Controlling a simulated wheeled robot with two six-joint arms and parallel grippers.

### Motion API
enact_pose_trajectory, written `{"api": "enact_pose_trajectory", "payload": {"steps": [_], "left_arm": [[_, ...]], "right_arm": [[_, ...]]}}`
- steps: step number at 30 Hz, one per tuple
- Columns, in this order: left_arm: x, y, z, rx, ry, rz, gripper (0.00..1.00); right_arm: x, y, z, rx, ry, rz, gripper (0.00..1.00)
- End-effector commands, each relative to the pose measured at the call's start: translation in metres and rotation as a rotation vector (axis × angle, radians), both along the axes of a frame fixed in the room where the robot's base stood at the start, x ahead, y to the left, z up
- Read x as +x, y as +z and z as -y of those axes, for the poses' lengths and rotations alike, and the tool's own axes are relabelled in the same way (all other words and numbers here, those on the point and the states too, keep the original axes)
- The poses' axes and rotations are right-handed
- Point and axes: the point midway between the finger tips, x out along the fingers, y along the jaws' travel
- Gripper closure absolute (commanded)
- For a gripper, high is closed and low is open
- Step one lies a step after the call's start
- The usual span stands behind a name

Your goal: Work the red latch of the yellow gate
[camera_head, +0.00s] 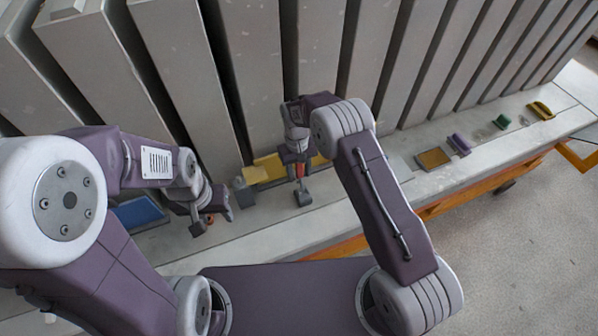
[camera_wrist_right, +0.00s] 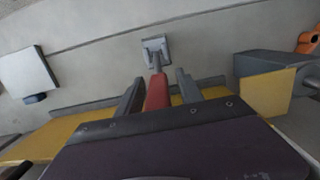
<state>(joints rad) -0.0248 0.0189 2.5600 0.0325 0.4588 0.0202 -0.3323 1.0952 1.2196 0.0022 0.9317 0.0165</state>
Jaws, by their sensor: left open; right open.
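The red latch (camera_head: 300,170) shows as a small red lever below my right gripper (camera_head: 297,160) in the head view. In the right wrist view the red latch (camera_wrist_right: 157,93) lies between the two dark fingers, which are open with a small gap on each side. A grey bracket (camera_wrist_right: 156,49) sits at its far end. The yellow gate (camera_head: 264,169) is a bar along the foot of the grey panels, partly hidden by my right gripper and also in the right wrist view (camera_wrist_right: 268,95). My left gripper (camera_head: 214,218) is open, to the left of the gate.
A grey block (camera_head: 243,193) stands at the gate's left end. A blue tray (camera_head: 139,212) lies behind my left arm. To the right, an ochre plate (camera_head: 433,158), a purple block (camera_head: 459,144), a green block (camera_head: 502,121) and a yellow piece (camera_head: 541,110) line the ledge. Grey panels rise behind.

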Motion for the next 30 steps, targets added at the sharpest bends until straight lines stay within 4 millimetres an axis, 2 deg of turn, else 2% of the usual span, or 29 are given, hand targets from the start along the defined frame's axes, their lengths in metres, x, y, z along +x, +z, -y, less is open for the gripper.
{"api": "enact_pose_trajectory", "payload": {"steps": [5,8,16,21,30], "left_arm": [[0.0,0.0,0.0,0.0,0.0,0.0,0.52],[0.0,-0.002,0.0,0.0,0.0,0.0,0.52],[0.0,-0.012,0.0,0.0,0.0,0.0,0.52],[0.0,-0.013,0.0,0.0,0.0,0.0,0.52],[0.0,-0.013,0.0,0.0,0.0,0.0,0.52]], "right_arm": [[0.0,0.001,0.0,0.0,0.0,0.001,0.56],[0.002,0.008,-0.001,0.001,0.0,0.004,0.56],[0.008,0.064,-0.003,0.002,0.0,0.005,0.56],[0.01,0.086,-0.003,0.001,0.0,0.002,0.56],[0.01,0.09,-0.003,0.0,0.0,0.0,0.56]]}}
